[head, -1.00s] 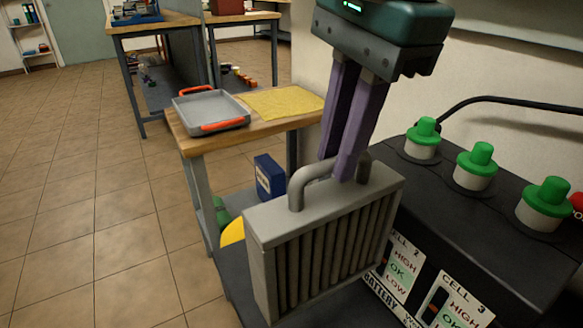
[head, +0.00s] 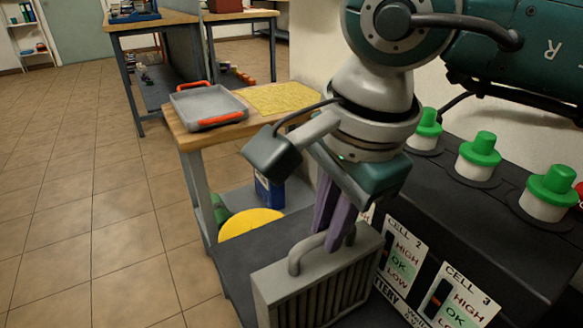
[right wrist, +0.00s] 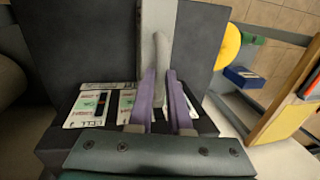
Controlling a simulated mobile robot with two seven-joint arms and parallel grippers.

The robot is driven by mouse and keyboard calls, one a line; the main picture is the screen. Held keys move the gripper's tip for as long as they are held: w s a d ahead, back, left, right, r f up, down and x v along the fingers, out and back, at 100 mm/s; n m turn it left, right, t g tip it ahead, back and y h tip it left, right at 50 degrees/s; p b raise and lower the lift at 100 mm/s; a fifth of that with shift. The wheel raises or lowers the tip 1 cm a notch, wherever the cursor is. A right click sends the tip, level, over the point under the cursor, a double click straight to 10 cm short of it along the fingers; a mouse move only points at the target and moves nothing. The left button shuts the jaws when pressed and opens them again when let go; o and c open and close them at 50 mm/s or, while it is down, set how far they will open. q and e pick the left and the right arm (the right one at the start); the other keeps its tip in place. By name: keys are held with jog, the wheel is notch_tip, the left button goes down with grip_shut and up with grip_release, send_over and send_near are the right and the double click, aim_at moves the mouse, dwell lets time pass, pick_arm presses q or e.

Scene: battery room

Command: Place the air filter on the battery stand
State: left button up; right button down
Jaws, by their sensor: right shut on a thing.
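The air filter (head: 318,286) is a grey ribbed block with a bent tube handle on top. It is upright at the bottom of the head view, its lower part cut off by the frame. My right gripper (head: 335,232) is shut on the handle, with its purple fingers pointing down. In the right wrist view the filter (right wrist: 155,30) shows edge-on beyond the fingers (right wrist: 163,92). The battery stand appears to be the dark grey surface (head: 245,262) under and behind the filter. I cannot tell whether the filter touches it. My left gripper is not in view.
A dark battery (head: 500,225) with green caps and cell labels stands close on the right. A wooden table (head: 195,140) holds a grey tray (head: 208,104) and yellow cloth (head: 285,98). Floor at left is clear.

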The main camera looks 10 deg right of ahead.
jog(key=c, duration=1.3)
grip_release()
jog(key=shift+f, duration=0.2)
jog(key=o, duration=0.5)
jog(key=shift+r, duration=0.1)
jog(key=shift+c, duration=0.2)
jog(key=shift+r, duration=0.25)
notch_tip(320, 180, up, 12)
jog(key=s+p, duration=0.1)
jog(key=s, duration=0.1)
jog(key=shift+d+f+p, duration=0.25)
jog(key=shift+d+p, duration=0.15)
jog(key=shift+s, duration=0.1)
